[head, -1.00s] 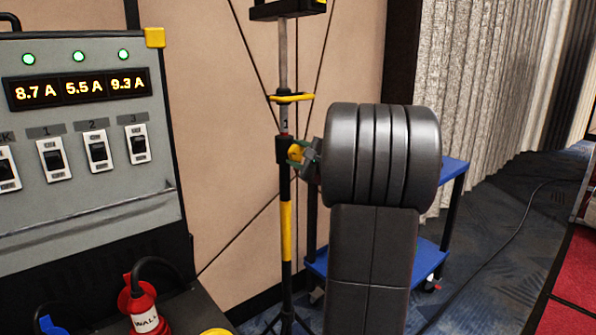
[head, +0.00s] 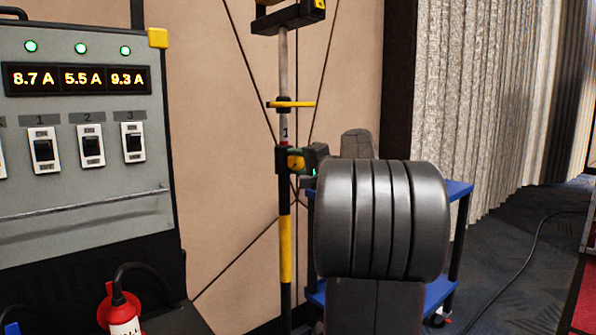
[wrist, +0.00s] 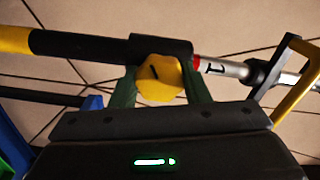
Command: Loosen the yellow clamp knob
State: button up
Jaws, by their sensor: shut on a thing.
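The yellow clamp knob (wrist: 160,78) sits on the black collar (wrist: 110,47) of a stand pole. In the wrist view my gripper (wrist: 160,88) has its green fingers on both sides of the knob, shut on it. A dark mark shows on the knob's face. In the head view the knob (head: 295,162) is partly covered by my gripper (head: 290,160), which reaches it from the right. Above the collar the silver tube (head: 283,128) shows a red band and the number 1.
A yellow-handled collar (head: 292,104) sits higher on the pole. A grey panel (head: 85,190) with switches and ampere readouts stands at left, a red connector (head: 120,310) below it. A blue cart (head: 458,190) stands behind my arm. Thin dark lines cross the wall.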

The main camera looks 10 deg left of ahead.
dwell(0.4)
jog(key=o, duration=1)
jog(key=shift+d, duration=0.1)
jog(key=p+v, duration=0.1)
jog(key=v, duration=1.2)
jog(key=shift+s+d+p, duration=0.2)
jog(key=shift+s+p, duration=0.05)
jog(key=shift+p, duration=0.15)
